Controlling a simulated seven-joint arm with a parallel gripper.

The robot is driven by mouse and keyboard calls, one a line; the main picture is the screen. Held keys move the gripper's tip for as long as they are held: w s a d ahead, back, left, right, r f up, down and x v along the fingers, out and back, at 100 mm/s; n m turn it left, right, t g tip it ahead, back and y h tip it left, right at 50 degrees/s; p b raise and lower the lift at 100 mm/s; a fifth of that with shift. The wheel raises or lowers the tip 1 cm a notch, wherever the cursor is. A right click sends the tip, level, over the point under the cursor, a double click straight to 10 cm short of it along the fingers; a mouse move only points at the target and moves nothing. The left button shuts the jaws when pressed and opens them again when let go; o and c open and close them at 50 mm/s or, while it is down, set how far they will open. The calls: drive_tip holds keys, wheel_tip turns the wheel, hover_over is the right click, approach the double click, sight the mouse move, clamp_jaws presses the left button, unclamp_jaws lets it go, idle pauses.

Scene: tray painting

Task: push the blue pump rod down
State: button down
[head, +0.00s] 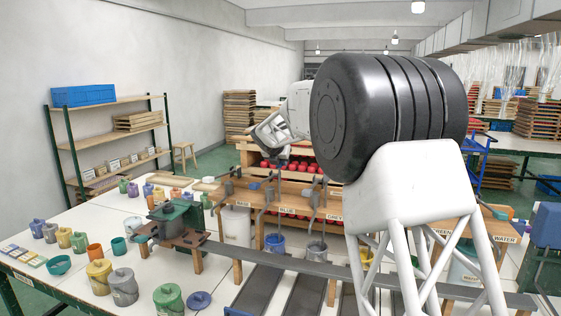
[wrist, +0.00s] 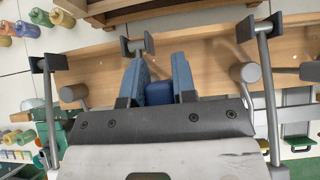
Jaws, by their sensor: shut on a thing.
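My gripper (head: 282,158) is above the wooden pump bench near the BLUE label (head: 288,210). In the wrist view its two blue-grey fingers (wrist: 159,82) are shut on a small dark blue block (wrist: 159,94), which looks like the handle of the blue pump rod. The rod below this handle is hidden by the gripper and the block. In the head view the handle is too small and covered to make out. A pail with blue paint (head: 275,243) stands below the bench, by the BLUE label.
Grey pump posts with dark T-shaped tops (wrist: 137,46) stand close around my gripper, with another at the right (wrist: 262,25). A grey pail (head: 316,250) stands beside the blue one. Paint pots (head: 123,286) crowd the white table at left. Crates of red items stand behind.

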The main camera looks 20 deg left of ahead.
sight(280, 168)
drive_tip(key=shift+f, duration=1.95)
drive_tip(key=c, duration=0.9)
unclamp_jaws()
drive_tip(key=shift+s+r, duration=0.1)
drive_tip(key=shift+r, duration=0.1)
drive_tip(key=shift+v, duration=3.7)
drive_tip(key=shift+s, duration=0.1)
drive_tip(key=shift+d, duration=0.1)
